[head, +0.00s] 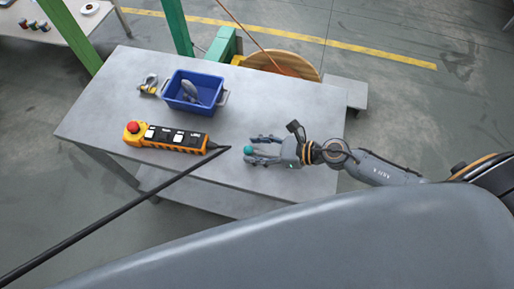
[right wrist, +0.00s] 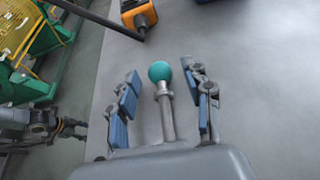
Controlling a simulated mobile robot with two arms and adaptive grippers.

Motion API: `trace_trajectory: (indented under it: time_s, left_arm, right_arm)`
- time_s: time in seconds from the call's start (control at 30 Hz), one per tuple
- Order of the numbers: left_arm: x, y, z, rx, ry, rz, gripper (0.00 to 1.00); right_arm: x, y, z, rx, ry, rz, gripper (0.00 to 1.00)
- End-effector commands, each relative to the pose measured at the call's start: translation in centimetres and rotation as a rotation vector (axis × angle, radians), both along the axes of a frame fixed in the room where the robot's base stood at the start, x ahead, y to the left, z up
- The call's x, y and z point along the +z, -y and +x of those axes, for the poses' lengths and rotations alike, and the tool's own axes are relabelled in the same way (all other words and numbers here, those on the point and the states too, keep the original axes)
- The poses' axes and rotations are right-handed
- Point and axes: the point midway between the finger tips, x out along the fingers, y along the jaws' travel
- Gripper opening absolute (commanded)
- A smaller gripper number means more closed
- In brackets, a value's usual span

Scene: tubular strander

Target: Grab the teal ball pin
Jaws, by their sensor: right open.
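The teal ball pin has a teal ball and a grey metal shank. In the right wrist view the pin (right wrist: 166,112) lies between the two blue-padded fingers of my right gripper (right wrist: 164,95), its ball pointing away from the palm. A gap shows on each side of the shank, so the fingers are open around it and apart from it. In the head view the teal ball (head: 248,150) shows at the fingertips of my right gripper (head: 262,151), low over the grey table. My left gripper (right wrist: 65,126) shows small at the left of the right wrist view; its opening is unclear.
The grey table (head: 95,120) also holds a yellow pendant control (head: 165,137) with a red button, a blue bin (head: 195,91) with a grey item inside, and a small yellow-grey part (head: 149,84). A black cable runs from the pendant across the table's front.

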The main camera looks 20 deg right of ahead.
Motion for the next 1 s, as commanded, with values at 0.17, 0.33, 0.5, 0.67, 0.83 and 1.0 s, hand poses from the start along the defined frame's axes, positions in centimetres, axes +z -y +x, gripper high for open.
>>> trace_trajectory:
  time_s: [0.17,0.33,0.5,0.67,0.83,1.0]
  left_arm:
    - [0.39,0.19,0.05,0.001,0.001,-0.002,0.56]
    - [0.31,0.43,0.04,0.001,0.001,-0.005,0.56]
    - [0.31,0.65,0.02,0.000,0.000,-0.007,0.56]
    - [0.32,0.64,0.01,-0.001,0.000,-0.008,0.56]
    - [0.32,0.64,0.00,-0.001,0.000,-0.008,0.56]
    - [0.39,0.62,-0.02,-0.002,0.000,-0.007,0.56]
  right_arm:
    - [-0.38,-0.80,0.51,0.002,0.001,-0.002,0.50]
    - [-0.44,-0.77,0.48,0.002,0.001,-0.002,0.50]
    - [-0.42,-0.76,0.47,0.001,0.000,-0.001,0.15]
    - [-0.38,-0.76,0.48,0.001,0.000,0.000,0.00]
    - [-0.37,-0.76,0.48,0.001,0.000,0.000,0.00]
    - [0.14,-0.74,0.51,0.002,0.003,-0.002,0.00]
